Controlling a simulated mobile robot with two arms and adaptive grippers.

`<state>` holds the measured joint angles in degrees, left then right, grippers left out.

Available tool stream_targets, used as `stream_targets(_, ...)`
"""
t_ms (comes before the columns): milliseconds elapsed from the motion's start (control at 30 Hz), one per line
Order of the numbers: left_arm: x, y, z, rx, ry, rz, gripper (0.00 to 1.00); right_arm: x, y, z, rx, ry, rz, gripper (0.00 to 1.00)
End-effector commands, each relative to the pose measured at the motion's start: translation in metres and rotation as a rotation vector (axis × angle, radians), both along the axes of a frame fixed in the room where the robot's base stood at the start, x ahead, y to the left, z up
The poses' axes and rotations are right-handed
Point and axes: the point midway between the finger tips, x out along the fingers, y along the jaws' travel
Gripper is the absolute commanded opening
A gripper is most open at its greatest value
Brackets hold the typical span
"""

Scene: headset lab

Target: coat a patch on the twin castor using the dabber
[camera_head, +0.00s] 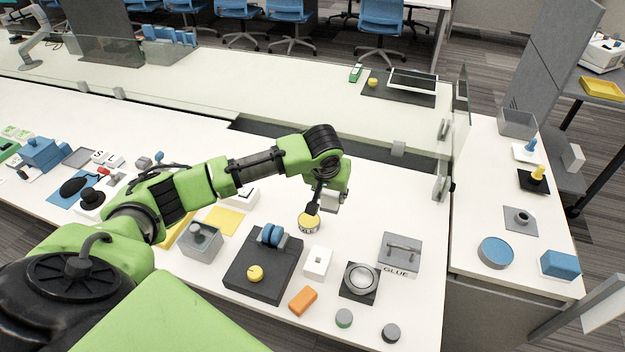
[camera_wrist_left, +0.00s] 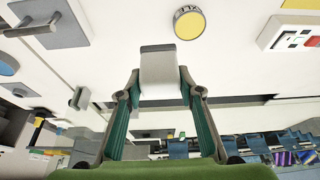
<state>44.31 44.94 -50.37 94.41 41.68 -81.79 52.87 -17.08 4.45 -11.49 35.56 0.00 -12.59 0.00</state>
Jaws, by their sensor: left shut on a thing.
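The twin castor (camera_head: 271,235), a pair of blue wheels, stands on a dark square base (camera_head: 245,272) with a yellow knob, front centre in the head view. My left gripper (camera_head: 329,203) is above the table, behind and to the right of the castor and apart from it. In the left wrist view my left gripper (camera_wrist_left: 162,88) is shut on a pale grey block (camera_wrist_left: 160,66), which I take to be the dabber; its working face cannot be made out. A grey block marked GLUE (camera_head: 401,247) with a bar handle sits to the right; it also shows in the wrist view (camera_wrist_left: 70,32).
A yellow-topped round tin (camera_head: 308,222) stands just below the gripper. A white switch box (camera_head: 318,262), an orange block (camera_head: 303,300) and a round lens on a dark plate (camera_head: 360,281) crowd the front. A grey box (camera_head: 200,241) stands left of the castor.

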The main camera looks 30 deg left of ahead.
Motion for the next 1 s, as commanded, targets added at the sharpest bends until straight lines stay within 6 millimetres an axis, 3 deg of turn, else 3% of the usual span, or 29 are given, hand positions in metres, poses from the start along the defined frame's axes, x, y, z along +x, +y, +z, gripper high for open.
stream_targets(33,0.003,0.019,-0.006,0.002,0.007,0.024,0.17,0.0,0.0,0.012,0.0,0.001,0.0,0.4)
stream_targets(100,0.007,0.039,-0.019,0.002,0.006,0.041,0.17,-0.001,-0.001,0.017,-0.001,0.001,0.0,0.4)
stream_targets(300,0.011,0.071,-0.04,-0.001,0.001,0.064,0.17,-0.004,-0.003,0.023,-0.004,0.004,0.001,0.4)
stream_targets(567,0.012,0.074,-0.053,-0.001,-0.002,0.063,0.17,-0.003,-0.003,0.011,-0.004,0.004,0.001,0.4)
stream_targets(1000,0.012,0.074,-0.093,0.0,-0.001,0.063,0.17,-0.003,-0.003,-0.039,-0.004,0.004,0.001,0.4)
